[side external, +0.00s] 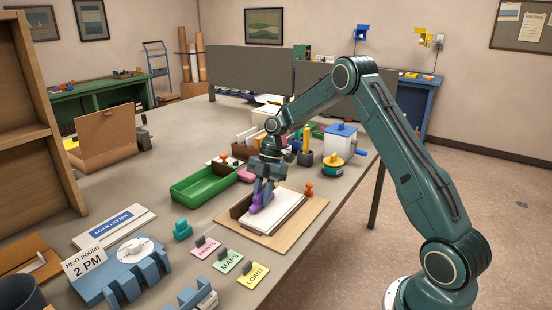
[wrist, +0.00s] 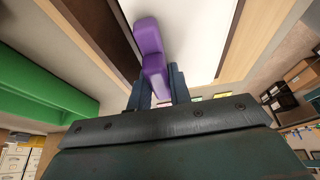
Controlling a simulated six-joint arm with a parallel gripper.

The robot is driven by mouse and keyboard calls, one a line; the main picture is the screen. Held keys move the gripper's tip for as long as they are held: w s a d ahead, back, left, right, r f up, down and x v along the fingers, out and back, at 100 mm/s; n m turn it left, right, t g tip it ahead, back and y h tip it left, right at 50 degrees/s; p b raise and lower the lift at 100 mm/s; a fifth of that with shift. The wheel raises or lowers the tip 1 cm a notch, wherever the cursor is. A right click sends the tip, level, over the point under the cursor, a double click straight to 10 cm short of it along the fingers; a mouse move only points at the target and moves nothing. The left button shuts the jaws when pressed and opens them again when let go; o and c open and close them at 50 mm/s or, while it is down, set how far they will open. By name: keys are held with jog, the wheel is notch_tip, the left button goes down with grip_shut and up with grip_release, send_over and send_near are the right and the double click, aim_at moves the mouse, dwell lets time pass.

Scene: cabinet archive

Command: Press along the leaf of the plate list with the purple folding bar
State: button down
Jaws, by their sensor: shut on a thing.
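The purple folding bar (side external: 261,198) is held in my gripper (side external: 263,186), which is shut on it. In the wrist view the bar (wrist: 149,50) sticks out beyond my gripper's fingers (wrist: 157,88) over the white leaf (wrist: 200,35). In the side view the bar is at the left part of the white leaf (side external: 283,212), which lies on a tan board (side external: 304,222) with a dark brown strip (side external: 238,208) along its left side. The bar looks low over the leaf; I cannot tell for sure whether it touches.
A green tray (side external: 204,184) stands left of the board. An orange peg (side external: 309,189) stands at the board's far right. Tags marked PRINTS, MAPS (side external: 228,261) and LOANS (side external: 253,275) stand in front. A blue-grey stand (side external: 122,272) is at front left.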

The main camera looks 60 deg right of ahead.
aim_at(253, 207)
jog(key=shift+a+r, duration=0.1)
jog(key=shift+a, duration=0.45)
jog(key=shift+a, duration=0.1)
jog(key=shift+a, duration=0.15)
jog(key=shift+a+f, duration=0.2)
jog(key=shift+a, duration=0.85)
jog(key=shift+s, duration=0.1)
jog(key=shift+r, duration=4.05)
jog(key=shift+f, duration=0.2)
jog(key=shift+f, duration=2)
